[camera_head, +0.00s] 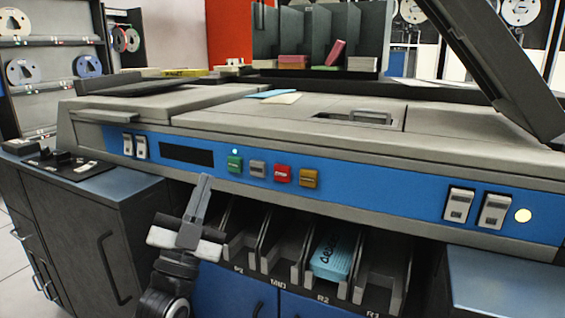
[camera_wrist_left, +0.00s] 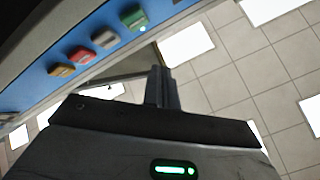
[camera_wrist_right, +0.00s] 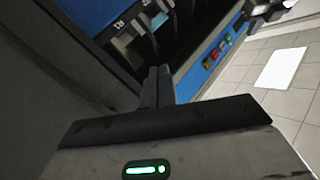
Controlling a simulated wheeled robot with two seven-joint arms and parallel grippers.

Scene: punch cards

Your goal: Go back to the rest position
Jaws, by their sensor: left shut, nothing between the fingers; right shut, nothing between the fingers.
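My left gripper (camera_head: 203,182) is shut and empty, pointing up in front of the machine's blue panel (camera_head: 360,188), just below and left of the green button (camera_head: 234,164). In the left wrist view its closed fingers (camera_wrist_left: 160,88) show with nothing between them, and the green button (camera_wrist_left: 133,17) is beyond them. My right gripper is out of the head view. In the right wrist view its closed fingers (camera_wrist_right: 157,86) are empty and close to the card pockets (camera_wrist_right: 150,30). I cannot tell whether either gripper touches anything.
Below the panel are open card pockets, one holding a cyan card stack (camera_head: 334,254). Cards (camera_head: 274,94) lie on the machine top. A raised dark lid (camera_head: 500,70) stands at right. A side desk (camera_head: 85,178) is at left. Floor tiles (camera_wrist_left: 240,85) show beyond the left gripper.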

